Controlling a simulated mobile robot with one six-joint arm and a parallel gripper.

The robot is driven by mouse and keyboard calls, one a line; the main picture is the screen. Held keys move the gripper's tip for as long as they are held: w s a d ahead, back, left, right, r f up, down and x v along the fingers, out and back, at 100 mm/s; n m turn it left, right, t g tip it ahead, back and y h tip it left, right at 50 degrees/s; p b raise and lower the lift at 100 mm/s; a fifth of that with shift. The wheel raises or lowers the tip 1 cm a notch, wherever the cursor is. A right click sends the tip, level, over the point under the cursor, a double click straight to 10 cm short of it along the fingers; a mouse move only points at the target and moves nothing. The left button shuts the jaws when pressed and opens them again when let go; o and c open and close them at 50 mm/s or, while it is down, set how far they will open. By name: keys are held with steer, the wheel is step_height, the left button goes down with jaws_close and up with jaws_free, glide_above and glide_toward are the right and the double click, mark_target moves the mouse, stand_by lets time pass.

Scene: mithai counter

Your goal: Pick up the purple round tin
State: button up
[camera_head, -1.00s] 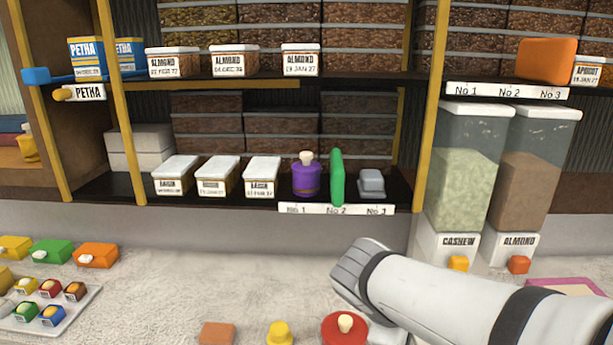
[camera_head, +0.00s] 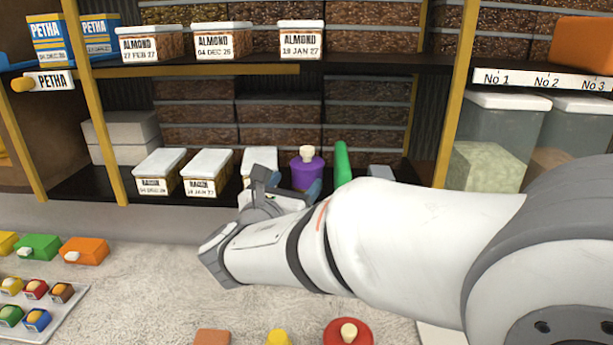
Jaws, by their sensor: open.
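The purple round tin (camera_head: 305,174) with a cream knob on top stands upright on the lower shelf, between a white-lidded raisin box and a green upright item. My gripper (camera_head: 290,186) is in front of it, open, with its fingers overlapping the tin's lower part in the picture. The tin's lower front is partly hidden by the gripper. I cannot tell whether the fingers touch it.
The green item (camera_head: 342,164) stands close on the tin's right, with a grey box (camera_head: 380,172) beyond. Raisin boxes (camera_head: 208,172) stand to the left. The upper shelf (camera_head: 375,64) lies above. A red round tin (camera_head: 348,333) is on the counter below.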

mark_target(301, 176)
steer(key=p+x, duration=0.1)
steer(key=x, duration=0.3)
steer(key=shift+w+d+p, duration=0.25)
steer(key=shift+w+p, duration=0.05)
steer(key=shift+p, duration=0.1)
steer(key=c, duration=0.8)
